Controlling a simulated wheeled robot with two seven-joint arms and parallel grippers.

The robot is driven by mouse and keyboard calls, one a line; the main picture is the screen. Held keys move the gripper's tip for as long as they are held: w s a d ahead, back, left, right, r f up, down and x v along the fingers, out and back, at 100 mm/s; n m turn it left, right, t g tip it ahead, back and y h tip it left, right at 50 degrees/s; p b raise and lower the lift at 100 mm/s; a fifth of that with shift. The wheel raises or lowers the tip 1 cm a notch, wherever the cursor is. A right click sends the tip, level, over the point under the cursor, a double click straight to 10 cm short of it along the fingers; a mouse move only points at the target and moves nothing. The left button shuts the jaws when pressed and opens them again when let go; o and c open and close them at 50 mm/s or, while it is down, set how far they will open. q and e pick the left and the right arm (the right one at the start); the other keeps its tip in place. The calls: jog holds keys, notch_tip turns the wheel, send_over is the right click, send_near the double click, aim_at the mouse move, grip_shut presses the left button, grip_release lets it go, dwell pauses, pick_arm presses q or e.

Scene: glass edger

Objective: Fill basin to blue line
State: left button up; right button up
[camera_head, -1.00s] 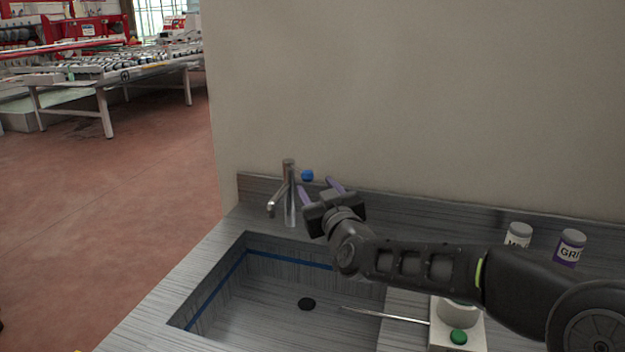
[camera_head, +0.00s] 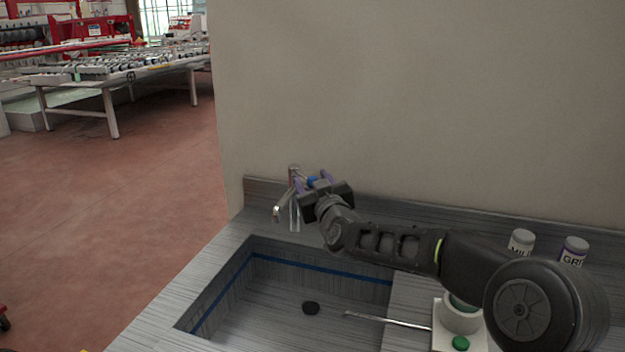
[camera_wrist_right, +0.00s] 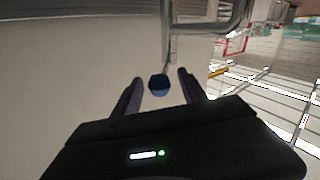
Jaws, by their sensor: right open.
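The basin (camera_head: 222,325) is sunk in the grey counter, with a blue line (camera_head: 322,268) around its inner walls. No water can be made out in it, and a dark round drain (camera_head: 311,308) shows on its floor. A metal faucet (camera_head: 294,213) stands behind the basin; it also shows in the right wrist view (camera_wrist_right: 205,28). A blue knob (camera_head: 312,180) is beside the faucet. My right gripper (camera_head: 312,184) is open at the knob. In the right wrist view the knob (camera_wrist_right: 158,86) lies between the purple fingertips, apart from both. My left gripper is out of view.
A white device with a green button (camera_head: 460,343) and a thin metal rod (camera_head: 385,320) reaching over the basin sits right of it. Two labelled bottles (camera_head: 521,242) (camera_head: 573,251) stand near the wall (camera_head: 420,100). A rack table (camera_head: 110,75) is far left.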

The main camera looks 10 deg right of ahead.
jog(key=shift+c, duration=0.3)
grip_shut()
dwell(0.3)
dwell(0.8)
